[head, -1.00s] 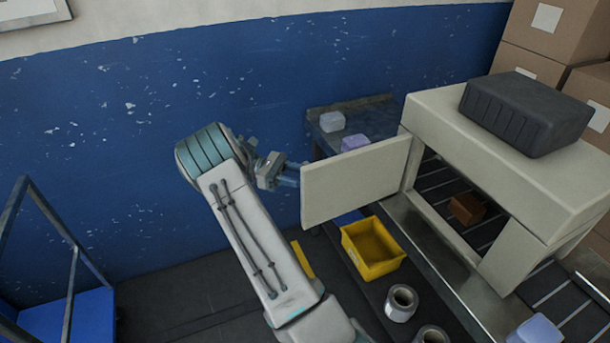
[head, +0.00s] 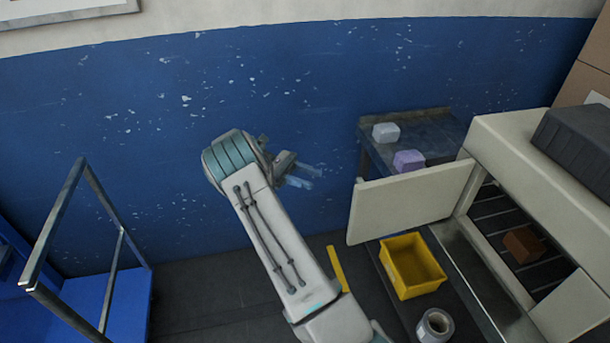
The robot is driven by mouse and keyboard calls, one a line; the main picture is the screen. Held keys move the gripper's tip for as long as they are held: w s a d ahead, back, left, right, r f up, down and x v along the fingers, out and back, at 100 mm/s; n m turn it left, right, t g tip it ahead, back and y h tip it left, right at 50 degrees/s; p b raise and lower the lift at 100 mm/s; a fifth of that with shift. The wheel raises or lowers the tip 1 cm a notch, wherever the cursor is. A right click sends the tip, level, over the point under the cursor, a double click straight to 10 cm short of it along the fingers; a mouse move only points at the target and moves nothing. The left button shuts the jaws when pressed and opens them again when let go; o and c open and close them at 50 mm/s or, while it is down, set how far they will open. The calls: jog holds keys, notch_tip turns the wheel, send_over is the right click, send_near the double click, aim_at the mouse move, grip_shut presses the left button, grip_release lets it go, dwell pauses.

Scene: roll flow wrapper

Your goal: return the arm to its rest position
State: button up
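My gripper (head: 310,176) is at the end of my raised arm, left of the machine's open door, with the blue wall behind it. Its two bluish fingers point right and look spread apart, with nothing visible between them. The fingers are clear of the pale door panel (head: 410,201), with a gap between. The wrapping machine (head: 530,150) stands at the right, and a brown block (head: 523,244) lies on its dark conveyor inside the opening.
A side table (head: 440,128) holds a white pack (head: 386,132) and a purple pack (head: 408,160). A yellow bin (head: 412,265) and a film roll (head: 435,325) sit below the door. A blue cart with a metal frame (head: 72,190) stands at left. Floor between cart and arm is clear.

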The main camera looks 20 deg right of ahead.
jog(key=shift+r, duration=0.1)
jog(key=s+a+r+m+t+y, duration=0.2)
jog(key=s+r+t+y, duration=0.4)
jog(key=s+r, duration=0.15)
jog(key=s+a+r+m+t+y, duration=0.1)
jog(key=s+a+m+t+y, duration=0.1)
jog(key=s+a+t, duration=0.3)
jog(key=s+a+r+m+t+y, duration=0.2)
jog(key=s+a+t, duration=0.4)
jog(key=s, duration=0.5)
jog(key=shift+s+a+r+m+y, duration=0.2)
jog(key=shift+s+a+m+y, duration=0.1)
jog(key=shift+a+m+y, duration=0.55)
jog(key=shift+d, duration=0.2)
